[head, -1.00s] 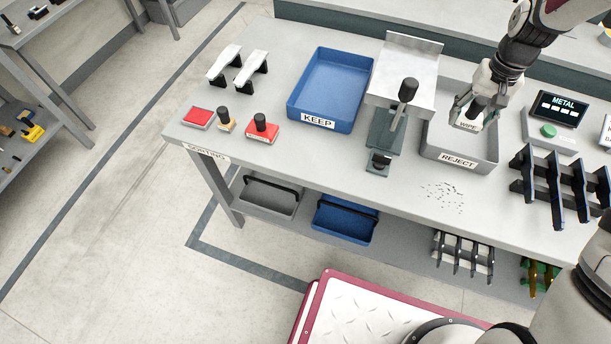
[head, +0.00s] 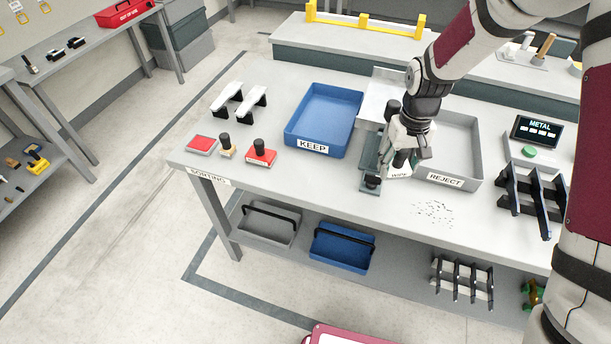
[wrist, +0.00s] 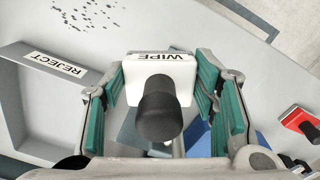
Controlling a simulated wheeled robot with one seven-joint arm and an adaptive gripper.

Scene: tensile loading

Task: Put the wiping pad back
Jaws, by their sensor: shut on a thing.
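The wiping pad is a white block marked WIPE with a black knob on top. It shows in the wrist view (wrist: 135,88) between the green-lined fingers of my gripper (wrist: 163,95). In the head view my gripper (head: 408,158) holds the pad (head: 399,172) between the dark green press and the REJECT tray's left front corner. My gripper is shut on the pad. The fingers hide part of it in the head view, and I cannot tell how far above the table it is.
The grey REJECT tray (head: 470,180) is to the right, the green press (head: 370,180) close left, and the blue KEEP tray (head: 318,140) further left. Stamps (head: 262,153) stand at the table's left. Dark specks (head: 433,212) lie in front of REJECT. A black rack (head: 525,195) stands right.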

